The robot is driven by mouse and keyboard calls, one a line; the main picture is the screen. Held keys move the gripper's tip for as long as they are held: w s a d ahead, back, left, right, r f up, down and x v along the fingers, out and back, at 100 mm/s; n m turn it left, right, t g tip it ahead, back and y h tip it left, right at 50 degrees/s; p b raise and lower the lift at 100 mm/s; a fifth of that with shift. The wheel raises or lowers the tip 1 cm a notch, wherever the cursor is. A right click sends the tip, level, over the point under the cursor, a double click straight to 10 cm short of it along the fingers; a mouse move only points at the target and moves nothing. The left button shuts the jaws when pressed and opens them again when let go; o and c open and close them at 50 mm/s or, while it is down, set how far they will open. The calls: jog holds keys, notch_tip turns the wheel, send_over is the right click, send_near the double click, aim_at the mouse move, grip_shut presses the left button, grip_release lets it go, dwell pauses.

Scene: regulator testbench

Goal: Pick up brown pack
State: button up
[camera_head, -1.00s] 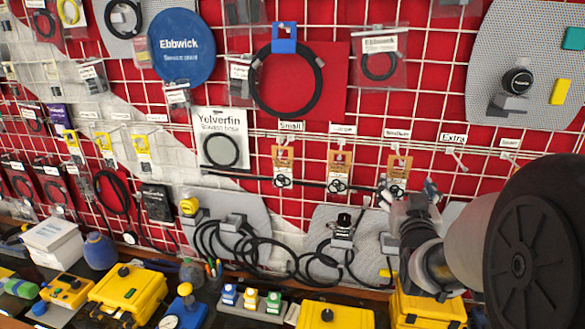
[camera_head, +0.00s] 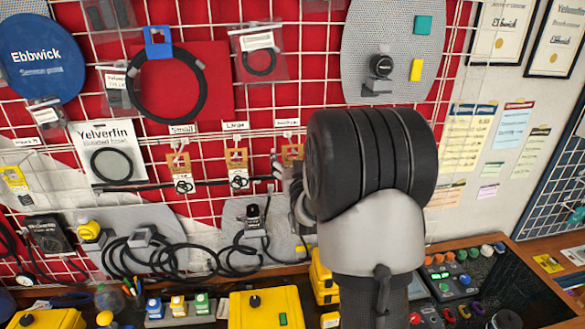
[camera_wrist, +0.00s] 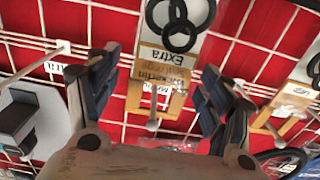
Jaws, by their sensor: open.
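Brown-headed packs with black rings hang in a row on the rack in the head view: one on the left (camera_head: 180,165), one in the middle (camera_head: 237,162), and one on the right (camera_head: 292,153), partly hidden by my arm. In the wrist view a brown pack (camera_wrist: 166,66) hangs upside down in the picture, with "Extra" printed on it and black rings on its card. My gripper (camera_wrist: 158,66) is open, its two dark fingers on either side of this pack. No contact is visible. In the head view my arm mostly hides the gripper.
Another brown pack (camera_wrist: 288,100) hangs to the right in the wrist view. A bare hook (camera_wrist: 50,50) is at the left, near a grey board with a dark block (camera_wrist: 18,120).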

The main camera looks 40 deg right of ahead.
jog(key=shift+c, duration=0.5)
jog(key=c, duration=0.9)
jog(key=shift+r, duration=0.1)
